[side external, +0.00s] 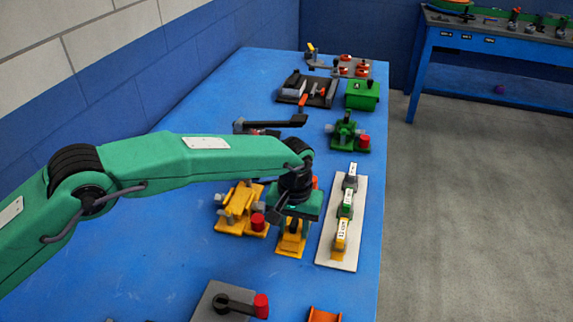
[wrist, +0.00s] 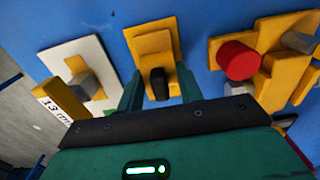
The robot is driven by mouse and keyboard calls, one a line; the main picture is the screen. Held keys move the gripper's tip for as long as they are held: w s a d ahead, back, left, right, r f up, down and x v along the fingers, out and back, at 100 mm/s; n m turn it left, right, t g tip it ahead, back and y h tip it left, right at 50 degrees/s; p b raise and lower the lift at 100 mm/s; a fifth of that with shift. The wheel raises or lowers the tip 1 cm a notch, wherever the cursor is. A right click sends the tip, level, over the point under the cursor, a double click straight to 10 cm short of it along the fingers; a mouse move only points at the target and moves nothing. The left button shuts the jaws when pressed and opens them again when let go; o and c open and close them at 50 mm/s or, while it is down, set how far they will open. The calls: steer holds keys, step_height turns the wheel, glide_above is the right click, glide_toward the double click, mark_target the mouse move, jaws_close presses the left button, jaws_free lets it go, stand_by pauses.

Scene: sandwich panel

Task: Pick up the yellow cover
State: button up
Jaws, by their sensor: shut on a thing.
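The yellow cover (side external: 290,247) is a flat yellow plate with a raised block and a dark knob, directly under my gripper (side external: 292,228) in the side view. In the wrist view, the cover (wrist: 152,42) is at top centre, with the dark knob between the two green fingers of my gripper (wrist: 160,88). My gripper is shut on the cover at this knob. The fingers and the gripper body hide part of the cover. Whether the cover touches the blue table or is slightly raised, I cannot tell.
A white board (side external: 328,253) with labelled blocks lies close to the right. A yellow fixture (side external: 233,208) with a red knob stands close to the left. A green fixture (side external: 347,133) and other devices stand farther back on the blue table (side external: 180,255).

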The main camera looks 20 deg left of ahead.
mark_target(294, 222)
steer(key=shift+r, duration=0.2)
steer(key=shift+r, duration=0.45)
step_height(294, 222, up, 3)
steer(key=s+d+r, duration=0.4)
steer(key=s+r, duration=0.2)
steer(key=s, duration=0.5)
steer(key=shift+r, duration=0.4)
steer(key=shift+w, duration=0.1)
steer(key=w+a+r, duration=0.1)
steer(key=w+a, duration=1.4)
steer(key=a, duration=0.4)
steer(key=shift+w+r, duration=0.2)
steer(key=shift+w, duration=0.2)
steer(key=shift+f, duration=0.2)
